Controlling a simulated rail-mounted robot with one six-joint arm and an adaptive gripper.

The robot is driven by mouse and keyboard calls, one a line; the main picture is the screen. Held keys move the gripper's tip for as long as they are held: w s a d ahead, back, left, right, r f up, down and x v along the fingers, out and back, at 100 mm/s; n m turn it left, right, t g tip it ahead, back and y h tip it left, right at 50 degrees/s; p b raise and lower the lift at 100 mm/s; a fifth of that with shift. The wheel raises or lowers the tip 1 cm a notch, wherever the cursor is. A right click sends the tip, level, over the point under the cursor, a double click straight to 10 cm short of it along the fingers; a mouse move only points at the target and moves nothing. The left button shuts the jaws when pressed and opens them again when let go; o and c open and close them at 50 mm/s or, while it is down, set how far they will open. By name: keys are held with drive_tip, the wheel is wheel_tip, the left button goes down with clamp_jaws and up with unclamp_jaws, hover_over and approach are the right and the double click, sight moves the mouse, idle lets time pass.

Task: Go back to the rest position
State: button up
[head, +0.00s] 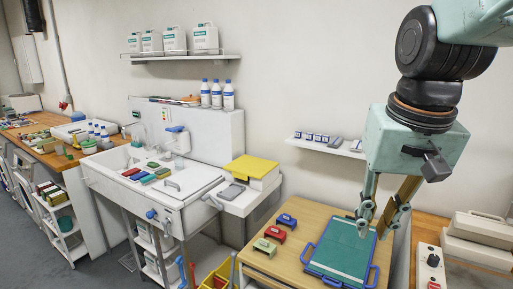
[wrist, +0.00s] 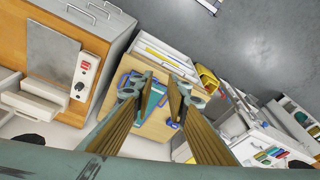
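My gripper (head: 373,226) is at the right of the head view, pointing down above the teal board with blue handles (head: 341,247) on the wooden table. In the wrist view my gripper (wrist: 162,103) shows its two fingers well apart, with nothing between them. The teal board also shows beyond the fingers in the wrist view (wrist: 152,103). My gripper appears to be clear of the board, though the exact height is hard to tell. No separate marker of a rest position shows.
Blue (head: 287,220), red (head: 275,233) and green (head: 265,246) small pieces stand on the table (head: 305,217) left of the board. A wall shelf (head: 326,146) with small boxes is behind my gripper. A control box (head: 430,267) stands at right. A sink unit (head: 150,175) is at left.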

drive_tip(key=s+a+f+n+t+b, duration=0.1)
drive_tip(key=s+a, duration=0.1)
drive_tip(key=s, duration=1.5)
drive_tip(key=shift+s+n, duration=0.4)
drive_tip(key=shift+w, duration=0.15)
drive_tip(key=w+f+m+g+p, duration=0.1)
drive_tip(key=w+f+m+p, duration=0.1)
drive_tip(key=w, duration=1.6)
drive_tip(key=w+f+m+g+p, duration=0.1)
drive_tip(key=w+f, duration=0.1)
drive_tip(key=w, duration=1.6)
drive_tip(key=w+f+m+p, duration=0.1)
drive_tip(key=w+f, duration=0.7)
drive_tip(key=f, duration=0.2)
drive_tip(key=w+f+m+g+p, duration=0.1)
drive_tip(key=w+f, duration=0.7)
drive_tip(key=f, duration=0.3)
drive_tip(key=w+f+m+p, duration=0.1)
drive_tip(key=w+f, duration=0.7)
drive_tip(key=f, duration=0.2)
drive_tip(key=shift+w+f+g, duration=0.25)
drive_tip(key=shift+f+g, duration=0.05)
drive_tip(key=shift+g, duration=0.1)
